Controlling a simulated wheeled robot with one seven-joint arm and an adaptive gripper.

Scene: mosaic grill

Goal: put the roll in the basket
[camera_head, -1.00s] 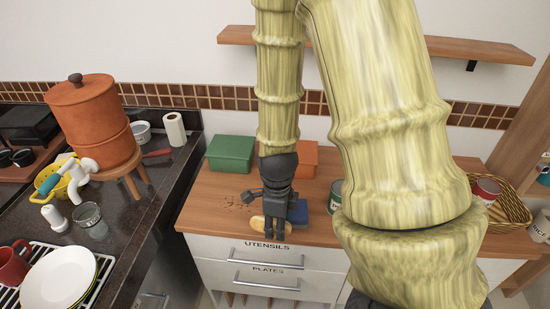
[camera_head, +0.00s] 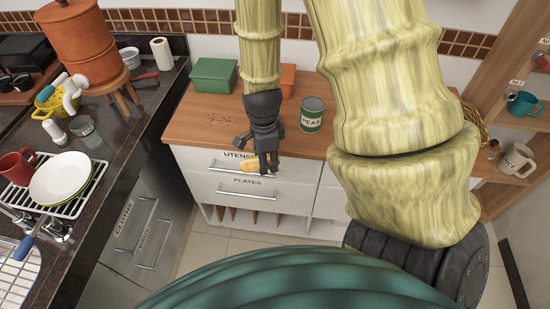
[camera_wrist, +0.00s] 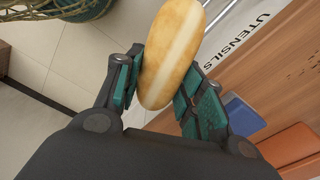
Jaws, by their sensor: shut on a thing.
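The roll (camera_wrist: 172,50) is oblong and golden brown with a pale stripe. My gripper (camera_wrist: 163,85) is shut on it, with one teal-padded finger on each side, in the wrist view. In the head view my gripper (camera_head: 267,163) holds the roll (camera_head: 249,166) in the air in front of the drawers, below the counter's front edge. The wicker basket (camera_head: 474,117) is on the right of the head view. My arm hides most of it, so its inside cannot be seen.
A can of peas (camera_head: 312,115) stands on the wooden counter (camera_head: 190,127), right of my gripper. A green box (camera_head: 214,75) and an orange box (camera_head: 288,80) stand at the back. A mug (camera_head: 515,160) is at the far right. Floor in front of the drawers is clear.

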